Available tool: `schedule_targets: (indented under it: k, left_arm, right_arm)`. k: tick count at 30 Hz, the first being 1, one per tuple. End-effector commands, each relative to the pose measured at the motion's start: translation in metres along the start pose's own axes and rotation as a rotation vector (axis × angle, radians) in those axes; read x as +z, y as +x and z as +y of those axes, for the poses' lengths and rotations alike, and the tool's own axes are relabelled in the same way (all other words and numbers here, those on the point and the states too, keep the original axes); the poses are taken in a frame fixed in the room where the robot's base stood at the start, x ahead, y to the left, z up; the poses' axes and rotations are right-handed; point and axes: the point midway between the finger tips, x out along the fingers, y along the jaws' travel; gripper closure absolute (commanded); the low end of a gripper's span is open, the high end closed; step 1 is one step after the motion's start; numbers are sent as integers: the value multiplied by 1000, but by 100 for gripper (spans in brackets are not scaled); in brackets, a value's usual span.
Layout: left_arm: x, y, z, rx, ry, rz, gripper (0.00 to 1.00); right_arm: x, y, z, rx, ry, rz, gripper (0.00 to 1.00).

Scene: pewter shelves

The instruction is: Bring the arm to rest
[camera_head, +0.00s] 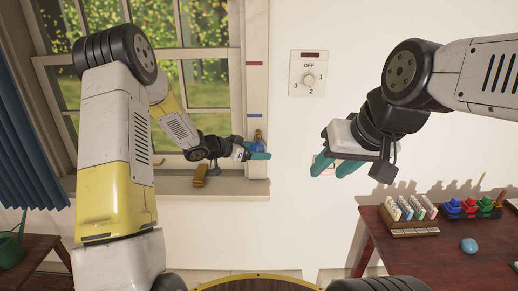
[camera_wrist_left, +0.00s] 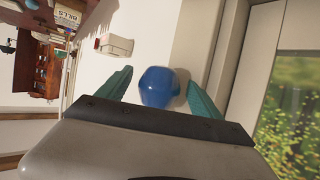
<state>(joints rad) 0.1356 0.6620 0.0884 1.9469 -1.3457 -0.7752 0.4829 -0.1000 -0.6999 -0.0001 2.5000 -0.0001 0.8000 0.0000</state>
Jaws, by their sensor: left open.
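My left gripper (camera_head: 258,154) is at the right end of the window sill in the head view, its teal fingers beside a small blue object (camera_head: 258,144). In the left wrist view the fingers (camera_wrist_left: 160,92) are spread apart, with the rounded blue object (camera_wrist_left: 158,87) showing between them. I cannot tell whether they touch it. My right gripper (camera_head: 337,165) hangs in front of the white wall, its two teal fingers apart and nothing visible between them.
The window sill (camera_head: 225,187) carries a brown item (camera_head: 200,174) and a white block-like thing (camera_head: 257,169) below the left gripper. A dial (camera_head: 309,77) is on the wall. The red-brown table (camera_head: 420,258) at right holds a rack (camera_head: 411,216), coloured pieces and a blue stone-like thing (camera_head: 469,245).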

Motion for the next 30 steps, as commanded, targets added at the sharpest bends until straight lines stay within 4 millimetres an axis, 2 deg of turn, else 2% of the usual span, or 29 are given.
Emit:
schedule_targets:
  k: [6, 13, 17, 19, 22, 25, 28, 30]
  left_arm:
    - [0, -40, -1, -3, 1, 0, 21]
    - [-2, -66, 0, -6, 4, -1, 21]
    - [-19, -80, -11, -94, 20, -26, 21]
    - [-35, -97, -24, -195, 30, -57, 21]
    - [-61, -135, -40, -375, 23, -117, 21]
    - [-79, -182, -42, -538, -22, -185, 21]
    - [-87, -231, -28, -663, -98, -250, 21]
    - [-87, -262, -10, -724, -169, -295, 21]
  right_arm:
    - [0, 0, 0, 0, 0, 0, 60]
    - [0, 0, 0, 0, 0, 0, 60]
    - [0, 0, 0, 0, 0, 0, 60]
    - [0, 0, 0, 0, 0, 0, 60]
    - [0, 0, 0, 0, 0, 0, 60]
    - [0, 0, 0, 0, 0, 0, 60]
    - [0, 0, 0, 0, 0, 0, 60]
    - [0, 0, 0, 0, 0, 0, 60]
